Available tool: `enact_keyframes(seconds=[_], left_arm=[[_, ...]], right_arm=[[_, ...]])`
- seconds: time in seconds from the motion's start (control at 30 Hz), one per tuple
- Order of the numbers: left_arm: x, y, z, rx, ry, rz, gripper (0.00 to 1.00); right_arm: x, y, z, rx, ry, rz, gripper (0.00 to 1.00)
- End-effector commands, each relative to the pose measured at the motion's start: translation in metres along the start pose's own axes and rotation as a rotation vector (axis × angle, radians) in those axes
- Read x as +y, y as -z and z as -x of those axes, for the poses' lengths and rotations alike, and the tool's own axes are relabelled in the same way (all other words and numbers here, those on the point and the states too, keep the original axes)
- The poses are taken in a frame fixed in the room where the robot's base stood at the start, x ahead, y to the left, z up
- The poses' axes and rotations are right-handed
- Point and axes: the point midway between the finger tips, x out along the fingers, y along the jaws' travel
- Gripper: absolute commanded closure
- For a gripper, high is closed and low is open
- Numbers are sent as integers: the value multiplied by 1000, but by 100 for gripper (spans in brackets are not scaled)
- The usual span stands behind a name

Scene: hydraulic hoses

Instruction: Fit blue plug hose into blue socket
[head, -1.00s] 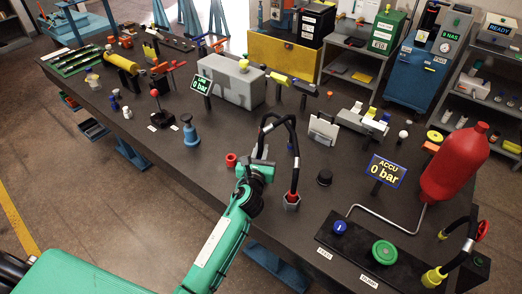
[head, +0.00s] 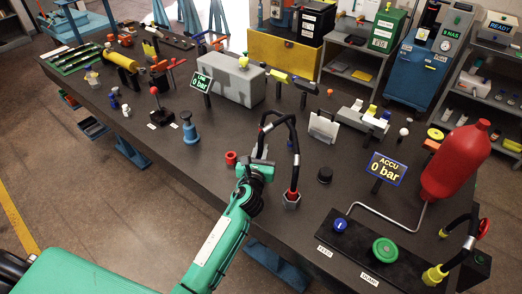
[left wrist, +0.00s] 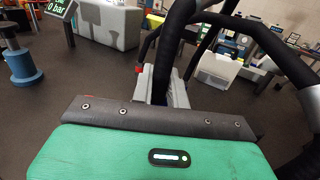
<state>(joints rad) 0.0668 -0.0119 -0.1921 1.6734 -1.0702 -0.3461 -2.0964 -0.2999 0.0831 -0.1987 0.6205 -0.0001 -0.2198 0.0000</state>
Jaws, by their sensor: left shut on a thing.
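My left gripper (head: 262,166) is at the near edge of the dark table, shut on a black hose. In the left wrist view the hose (left wrist: 165,60) runs down between the grey fingers (left wrist: 165,94). In the head view the hose (head: 284,119) arches up and over to the right. A second leg comes down to a red collar (head: 292,194) in a grey hex fitting (head: 291,202). The hose end in the fingers is hidden, so I cannot see a blue plug. I cannot clearly pick out the blue socket. My right gripper is out of view.
A red cup (head: 231,158) stands left of the gripper, and a blue stand (head: 190,131) farther left. A black knob (head: 325,175) is to the right.

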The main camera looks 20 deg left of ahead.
Motion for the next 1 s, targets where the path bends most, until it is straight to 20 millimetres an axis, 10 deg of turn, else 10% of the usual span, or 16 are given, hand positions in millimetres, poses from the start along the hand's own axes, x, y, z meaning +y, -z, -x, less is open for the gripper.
enact_keyframes(seconds=[1.0], left_arm=[[0, -1, 0, -2, 1, -1, 100]], right_arm=[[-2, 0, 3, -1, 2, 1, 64]])
